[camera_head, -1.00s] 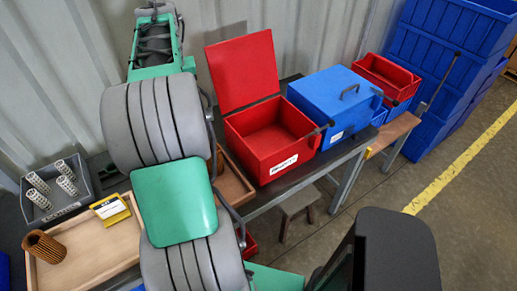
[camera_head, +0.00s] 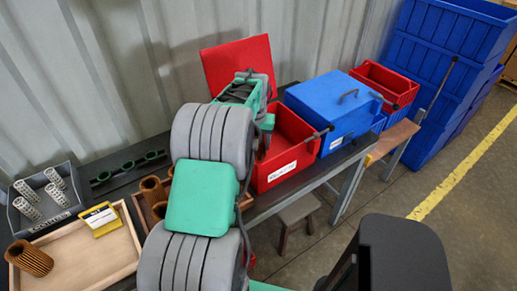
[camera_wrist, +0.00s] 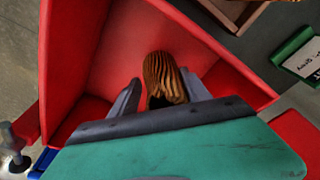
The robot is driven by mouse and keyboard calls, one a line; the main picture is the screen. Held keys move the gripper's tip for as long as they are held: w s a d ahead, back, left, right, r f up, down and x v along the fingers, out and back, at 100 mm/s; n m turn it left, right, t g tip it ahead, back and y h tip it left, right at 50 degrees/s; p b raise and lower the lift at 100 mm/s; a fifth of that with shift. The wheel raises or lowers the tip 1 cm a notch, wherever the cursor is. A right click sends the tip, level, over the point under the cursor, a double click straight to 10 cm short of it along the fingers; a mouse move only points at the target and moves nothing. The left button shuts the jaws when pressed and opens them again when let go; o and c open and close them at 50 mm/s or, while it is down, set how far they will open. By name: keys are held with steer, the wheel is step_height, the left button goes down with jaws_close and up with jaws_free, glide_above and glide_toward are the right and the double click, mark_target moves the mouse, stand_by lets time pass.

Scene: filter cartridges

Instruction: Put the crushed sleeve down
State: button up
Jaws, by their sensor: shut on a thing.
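The crushed sleeve, a brown pleated filter sleeve (camera_wrist: 163,76), is between the two fingers of my gripper (camera_wrist: 160,92) in the wrist view. My gripper is shut on it. Beneath it is the open red box (camera_wrist: 120,50), whose walls surround the sleeve in this view. In the head view my gripper (camera_head: 262,140) is at the left part of the red box (camera_head: 290,170), with its raised lid (camera_head: 237,68) behind. My arm hides much of the gripper and sleeve there. I cannot tell whether the sleeve touches the box floor.
A blue lidded box (camera_head: 332,105) stands right of the red box. On the left are a wooden tray (camera_head: 85,262) with a brown sleeve (camera_head: 30,259), a yellow label holder (camera_head: 101,219), a grey bin (camera_head: 45,222) of white cores, and a green ring rack (camera_head: 128,167). Other brown sleeves (camera_head: 153,189) stand nearby.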

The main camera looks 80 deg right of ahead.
mark_target(257, 149)
steer(key=shift+f, duration=1.75)
steer(key=o, duration=1.5)
